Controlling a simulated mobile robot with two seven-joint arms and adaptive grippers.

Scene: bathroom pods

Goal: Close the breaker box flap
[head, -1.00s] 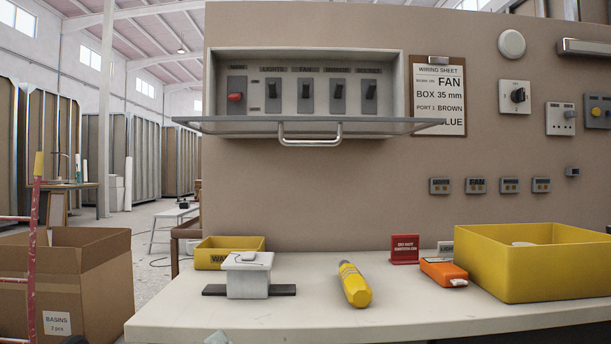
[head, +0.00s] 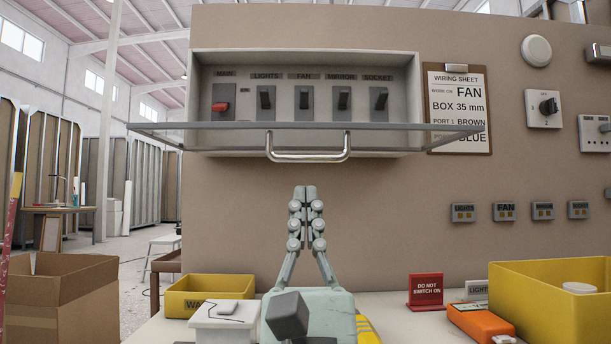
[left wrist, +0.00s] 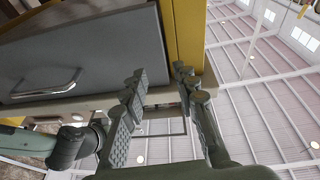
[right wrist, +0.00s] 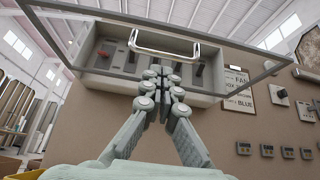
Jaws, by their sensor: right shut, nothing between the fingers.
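The breaker box (head: 420,100) is on the brown wall panel, with a red main switch and several dark toggles inside. Its clear flap (head: 400,132) is open and sticks out roughly level towards me, with a metal handle (head: 308,158) at its front edge. The handle also shows in the right wrist view (right wrist: 165,52), above the fingertips. My right gripper (head: 306,192) is shut and empty, pointing up below the handle, apart from it in the head view. My left gripper (left wrist: 158,73) is open and shows only in the left wrist view, away from the flap.
Below is a bench with a yellow bin (head: 213,296), a larger yellow bin (head: 550,310), a red sign (head: 426,290) and an orange tool (head: 478,322). A wiring sheet (head: 458,110) hangs right of the box. A grey drawer front (left wrist: 90,50) is near the left gripper.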

